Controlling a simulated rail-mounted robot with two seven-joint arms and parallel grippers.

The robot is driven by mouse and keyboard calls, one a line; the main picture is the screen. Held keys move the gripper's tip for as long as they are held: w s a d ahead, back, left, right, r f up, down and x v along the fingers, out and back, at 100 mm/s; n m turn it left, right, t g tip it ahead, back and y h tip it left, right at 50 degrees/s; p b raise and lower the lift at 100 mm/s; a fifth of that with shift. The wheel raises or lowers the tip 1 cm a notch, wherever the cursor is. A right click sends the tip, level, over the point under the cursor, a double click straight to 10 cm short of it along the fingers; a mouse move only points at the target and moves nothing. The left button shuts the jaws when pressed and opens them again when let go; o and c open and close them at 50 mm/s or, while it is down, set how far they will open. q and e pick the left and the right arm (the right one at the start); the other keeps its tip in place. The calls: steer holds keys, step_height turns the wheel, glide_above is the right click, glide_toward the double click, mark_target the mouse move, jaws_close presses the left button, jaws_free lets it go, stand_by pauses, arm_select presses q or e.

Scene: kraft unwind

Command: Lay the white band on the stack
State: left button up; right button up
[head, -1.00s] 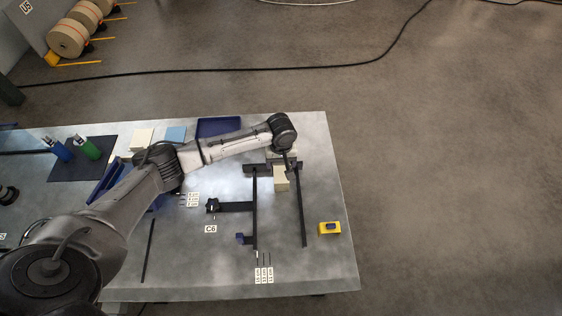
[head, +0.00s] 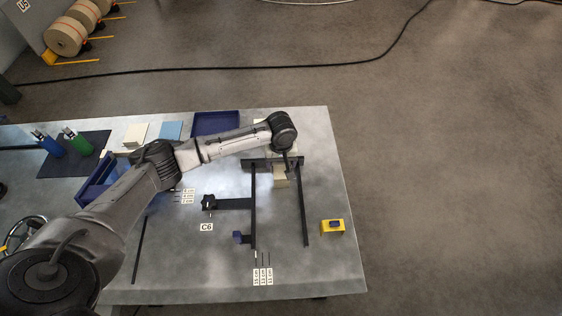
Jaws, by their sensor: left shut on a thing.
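My left gripper (head: 291,165) points down beside the dark frame, under my wrist. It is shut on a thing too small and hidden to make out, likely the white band. A pale cream stack (head: 279,178) lies between the two dark rails, directly by the gripper. My wrist and the crossbar partly cover the stack. I cannot tell whether the gripper touches it. My right gripper is not in view.
Dark rails (head: 304,210) run down the table (head: 345,265). A blue tray (head: 215,122) and blue sheet (head: 171,131) lie at the back. The front right corner is clear.

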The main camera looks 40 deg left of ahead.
mark_target(281, 168)
arm_select(q)
steer(key=shift+f, duration=1.8)
steer(key=shift+f+p, duration=0.2)
steer(key=shift+p, duration=0.35)
steer(key=o, duration=0.8)
step_height(281, 168, up, 14)
steer(key=p, duration=0.5)
steer(key=shift+f, duration=0.1)
